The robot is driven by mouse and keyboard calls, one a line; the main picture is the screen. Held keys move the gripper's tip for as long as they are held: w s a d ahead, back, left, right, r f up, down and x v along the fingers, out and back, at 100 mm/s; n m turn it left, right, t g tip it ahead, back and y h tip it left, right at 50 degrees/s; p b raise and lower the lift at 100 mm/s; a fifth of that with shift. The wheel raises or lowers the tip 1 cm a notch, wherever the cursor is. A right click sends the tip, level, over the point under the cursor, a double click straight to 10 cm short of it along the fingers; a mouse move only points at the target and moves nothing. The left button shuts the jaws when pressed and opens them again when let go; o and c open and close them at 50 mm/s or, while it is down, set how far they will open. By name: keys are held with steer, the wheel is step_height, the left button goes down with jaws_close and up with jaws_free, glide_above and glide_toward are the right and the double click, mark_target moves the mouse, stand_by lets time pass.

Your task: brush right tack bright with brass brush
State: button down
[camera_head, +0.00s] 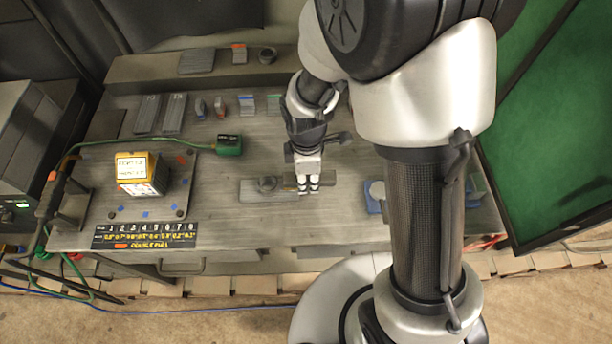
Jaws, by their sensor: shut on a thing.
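My gripper (308,190) points down over the right part of a flat grey workpiece (250,197) on the bench. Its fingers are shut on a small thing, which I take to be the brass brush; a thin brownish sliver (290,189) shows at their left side. Most of the held thing is hidden by the fingers. A dark round piece (267,184) sits on the workpiece to the left of my gripper. The right tack is too small or hidden to make out, and I cannot tell whether the brush touches it.
A yellow-and-white box (140,170) stands on a plate at the left of the bench (215,215). A blue-edged item (374,197) lies right of my gripper. A green screen (560,130) stands at the right.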

steer(key=shift+d+r+p, duration=0.25)
steer(key=shift+r+p, duration=0.3)
steer(key=shift+r, duration=0.2)
steer(key=shift+d+r+p, duration=0.2)
steer(key=shift+r+p, duration=0.4)
steer(key=shift+r, duration=0.2)
steer(key=shift+d+r+p, duration=0.25)
steer(key=shift+r+p, duration=0.3)
steer(key=shift+r, duration=0.2)
steer(key=shift+f, duration=0.1)
